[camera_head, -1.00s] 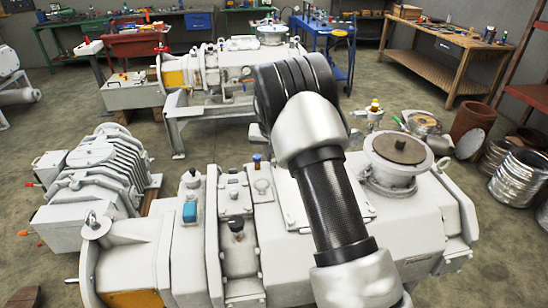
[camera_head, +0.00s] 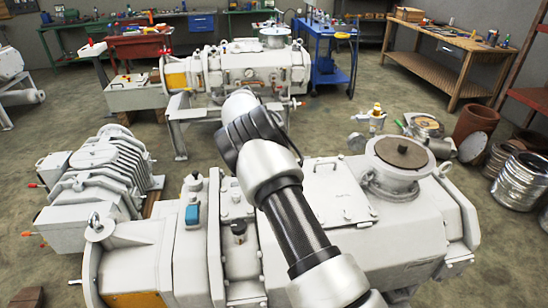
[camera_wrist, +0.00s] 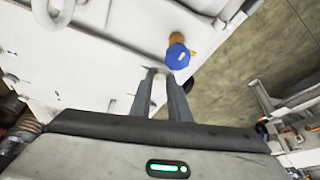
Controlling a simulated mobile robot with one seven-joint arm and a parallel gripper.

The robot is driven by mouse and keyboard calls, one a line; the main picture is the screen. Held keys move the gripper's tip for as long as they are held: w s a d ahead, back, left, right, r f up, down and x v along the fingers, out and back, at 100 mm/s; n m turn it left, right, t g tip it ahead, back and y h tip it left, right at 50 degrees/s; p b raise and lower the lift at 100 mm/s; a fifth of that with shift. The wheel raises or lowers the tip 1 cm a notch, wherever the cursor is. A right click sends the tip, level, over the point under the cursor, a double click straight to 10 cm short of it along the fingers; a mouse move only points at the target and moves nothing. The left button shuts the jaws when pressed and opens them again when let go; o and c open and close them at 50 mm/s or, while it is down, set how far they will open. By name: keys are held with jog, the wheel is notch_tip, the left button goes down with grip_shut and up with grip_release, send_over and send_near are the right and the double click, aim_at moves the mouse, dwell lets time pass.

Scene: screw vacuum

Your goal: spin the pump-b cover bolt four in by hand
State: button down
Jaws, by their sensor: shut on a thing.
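I cannot read which pump is pump-b.
A blue-capped brass fitting (camera_wrist: 178,55) stands just beyond my fingertips. A lifting ring (camera_wrist: 55,12) is at the upper left of the wrist view. A second pump (camera_head: 240,70) stands behind, and a ribbed grey unit (camera_head: 95,190) stands left. Open floor lies right of the casing.

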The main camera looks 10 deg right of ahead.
jog(key=shift+w+m+g+p, duration=0.15)
jog(key=shift+m+g+p, duration=0.5)
jog(key=shift+m, duration=0.95)
jog(key=c, duration=1.7)
grip_release()
jog(key=shift+o, duration=0.2)
jog(key=shift+r, duration=0.1)
